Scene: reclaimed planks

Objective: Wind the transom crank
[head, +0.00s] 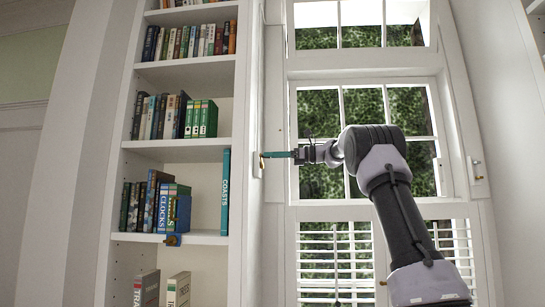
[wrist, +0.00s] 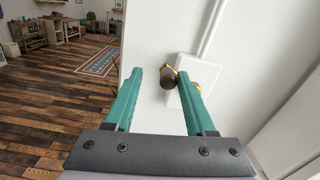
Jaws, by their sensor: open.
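A crank with a dark brown knob (wrist: 168,78) and a brass arm is mounted on a white plate (wrist: 188,97) on the white wall or window casing. In the head view its plate (head: 257,166) is on the casing left of the window, at the tip of my arm. My gripper (wrist: 160,72) has teal fingers, spread apart and empty. The knob appears between the fingertips, nearer the right finger; I cannot tell whether they touch. In the head view my gripper (head: 267,154) points left at the casing. The transom pane (head: 363,25) is at the top of the window.
A similar fitting (head: 477,168) is on the right window casing. A bookshelf (head: 188,151) with books stands left of the window. Louvred shutters (head: 334,250) cover the lower window. The wrist view shows open wooden floor (wrist: 50,110) and a rug (wrist: 98,61) beyond.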

